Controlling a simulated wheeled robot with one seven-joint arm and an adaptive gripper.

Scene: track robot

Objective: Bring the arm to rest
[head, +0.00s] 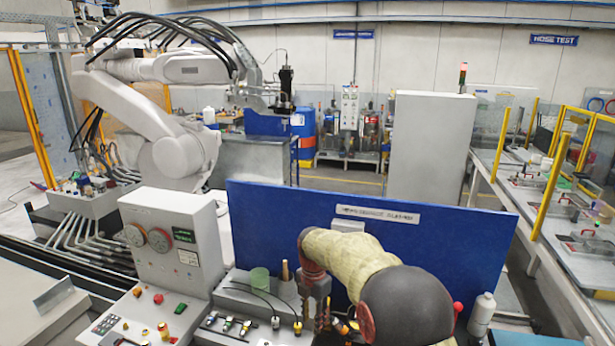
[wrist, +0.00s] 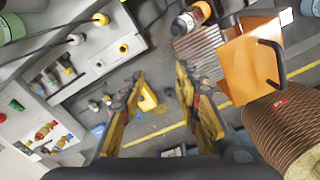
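My arm reaches in from the bottom right of the head view, with a pale padded sleeve and a dark round joint. My gripper (head: 318,312) hangs downward in front of the blue panel, over the grey bench; its fingertips are hard to make out there. In the wrist view my gripper (wrist: 157,82) shows two yellow-and-dark fingers spread apart. Nothing is held between them; the floor with a yellow line shows beyond the gap.
A blue panel (head: 270,218) stands close behind my arm. A grey control box (head: 178,215) and a green cup (head: 260,279) are to the left. A white bottle (head: 481,314) stands at right. A large white robot arm (head: 150,130) stands behind.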

